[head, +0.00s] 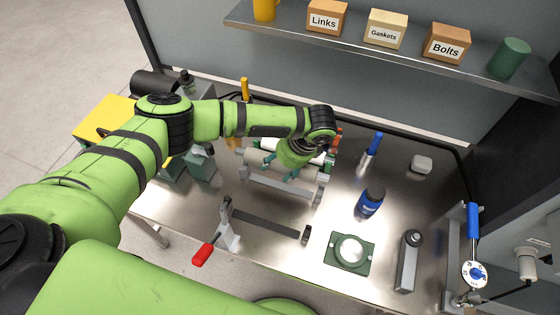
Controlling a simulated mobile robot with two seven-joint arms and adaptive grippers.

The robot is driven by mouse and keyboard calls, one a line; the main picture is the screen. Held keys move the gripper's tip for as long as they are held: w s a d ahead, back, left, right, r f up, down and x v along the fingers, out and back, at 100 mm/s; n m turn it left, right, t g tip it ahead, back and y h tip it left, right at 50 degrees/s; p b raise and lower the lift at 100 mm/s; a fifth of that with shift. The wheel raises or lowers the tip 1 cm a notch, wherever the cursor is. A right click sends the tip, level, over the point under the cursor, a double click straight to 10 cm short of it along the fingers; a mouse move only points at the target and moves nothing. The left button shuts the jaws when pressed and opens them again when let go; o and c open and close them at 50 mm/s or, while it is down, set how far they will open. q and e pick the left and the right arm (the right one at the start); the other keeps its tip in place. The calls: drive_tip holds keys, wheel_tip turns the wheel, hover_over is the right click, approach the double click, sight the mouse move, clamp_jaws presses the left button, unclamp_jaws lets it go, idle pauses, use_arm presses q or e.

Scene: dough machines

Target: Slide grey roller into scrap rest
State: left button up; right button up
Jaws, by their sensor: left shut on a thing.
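My left gripper (285,168), with teal fingertips, is shut on the grey roller (259,163). The roller lies roughly level over a metal roller stand (283,188), and my gripper covers its middle. Whether the roller touches the stand cannot be told. A white roller (312,153) shows just behind it, partly hidden by my gripper. No part is clearly marked as the scrap rest; a low frame with a dark bar (268,222) and a red handle (202,254) stands in front of the roller stand. My right gripper is not in view.
On the steel table (330,212), a blue bottle (371,202), a green plate with a round dish (349,250) and a grey upright tool (408,262) stand to the right. A blue-handled gauge fixture (473,245) is at the right edge. A shelf (350,45) with boxes runs behind.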

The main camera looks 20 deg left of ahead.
use_arm(q)
drive_tip(key=shift+f+b, duration=0.6)
drive_tip(key=shift+f, duration=0.7)
drive_tip(key=shift+f+b, duration=0.6)
drive_tip(key=shift+f, duration=0.5)
drive_tip(key=shift+r, duration=0.1)
drive_tip(key=shift+p, duration=0.7)
drive_tip(key=shift+f+b, duration=1.05)
drive_tip(key=shift+f, duration=0.65)
drive_tip(key=o, duration=1.6)
